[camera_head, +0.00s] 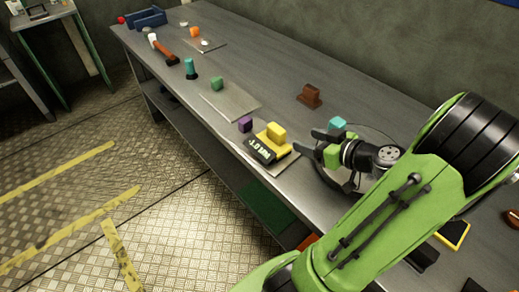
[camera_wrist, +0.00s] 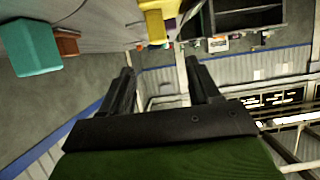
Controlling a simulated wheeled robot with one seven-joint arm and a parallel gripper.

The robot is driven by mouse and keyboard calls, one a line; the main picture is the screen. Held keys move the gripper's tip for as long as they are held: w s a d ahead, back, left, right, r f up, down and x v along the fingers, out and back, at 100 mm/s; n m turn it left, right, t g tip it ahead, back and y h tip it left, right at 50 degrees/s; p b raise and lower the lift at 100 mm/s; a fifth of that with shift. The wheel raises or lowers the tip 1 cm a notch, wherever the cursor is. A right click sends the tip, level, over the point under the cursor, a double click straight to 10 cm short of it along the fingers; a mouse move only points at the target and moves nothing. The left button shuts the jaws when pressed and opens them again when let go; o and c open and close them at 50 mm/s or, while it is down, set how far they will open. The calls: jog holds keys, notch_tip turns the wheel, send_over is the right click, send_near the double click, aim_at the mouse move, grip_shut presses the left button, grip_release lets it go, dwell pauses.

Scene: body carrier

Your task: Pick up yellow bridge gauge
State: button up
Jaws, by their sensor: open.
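The yellow bridge gauge (camera_head: 277,133) is on the workbench, behind and touching or overlapping a black-and-yellow device with white lettering (camera_head: 262,151). I cannot tell whether the two are separate. A yellow piece (camera_wrist: 154,22) also shows at the top of the wrist view, beyond the fingertips. My gripper (camera_head: 310,142) is open and empty, just to the right of the yellow piece and apart from it. Its two dark fingers (camera_wrist: 160,68) stand apart in the wrist view with nothing between them. The gauge's underside is hidden.
A purple block (camera_head: 245,124) stands left of the gauge. A teal block (camera_head: 337,124) is close behind my gripper and shows large in the wrist view (camera_wrist: 32,47). A brown block (camera_head: 309,96) is farther back. A round plate (camera_head: 377,134) lies under my wrist. The bench's front edge is near.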

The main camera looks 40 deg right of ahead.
aim_at(273, 129)
jog(key=x, duration=0.8)
jog(key=b+x, duration=0.1)
jog(key=x, duration=0.7)
jog(key=shift+d+f, duration=0.15)
jog(key=shift+d, duration=0.1)
jog(key=shift+s, duration=0.15)
jog(key=shift+c, duration=0.3)
grip_shut()
